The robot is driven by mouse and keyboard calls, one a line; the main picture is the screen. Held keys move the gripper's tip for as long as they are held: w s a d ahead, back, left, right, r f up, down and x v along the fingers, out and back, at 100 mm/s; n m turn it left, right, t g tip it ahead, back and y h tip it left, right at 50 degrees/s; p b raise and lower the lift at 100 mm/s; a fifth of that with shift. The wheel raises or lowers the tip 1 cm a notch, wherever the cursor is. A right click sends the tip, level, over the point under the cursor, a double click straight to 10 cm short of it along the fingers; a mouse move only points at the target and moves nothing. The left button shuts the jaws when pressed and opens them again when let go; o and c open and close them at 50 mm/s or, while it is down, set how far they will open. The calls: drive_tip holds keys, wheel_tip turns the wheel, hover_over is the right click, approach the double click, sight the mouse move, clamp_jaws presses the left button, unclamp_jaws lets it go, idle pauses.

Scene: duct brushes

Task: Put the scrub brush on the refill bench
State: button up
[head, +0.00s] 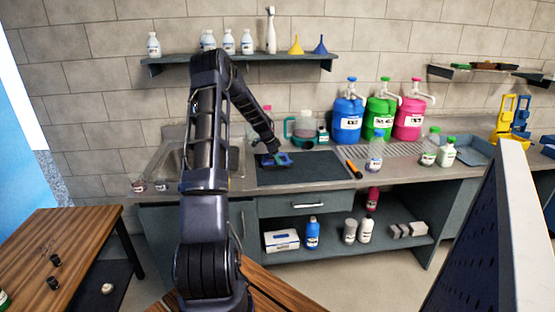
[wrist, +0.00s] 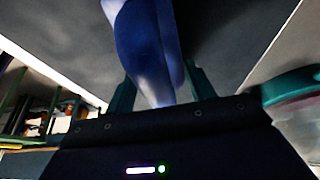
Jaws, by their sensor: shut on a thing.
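My gripper (head: 272,160) is low over the dark mat of the refill bench (head: 330,190), left of the bench's middle. It is shut on a blue thing that looks like the scrub brush (head: 284,158). In the wrist view the blue scrub brush (wrist: 146,50) fills the space between the two teal fingers of my gripper (wrist: 163,92). The gripper hides part of the brush, and I cannot tell whether the brush touches the mat.
Behind the mat stand a teal-lidded jug (head: 301,128) and blue (head: 348,118), green (head: 380,118) and pink (head: 409,118) canisters. A black and orange tool (head: 354,169) lies at the mat's right edge. A sink (head: 185,162) is at left. The mat's right half is clear.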

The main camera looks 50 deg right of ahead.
drive_tip(key=shift+f, duration=0.15)
drive_tip(key=o, duration=1)
drive_tip(key=shift+o, duration=0.2)
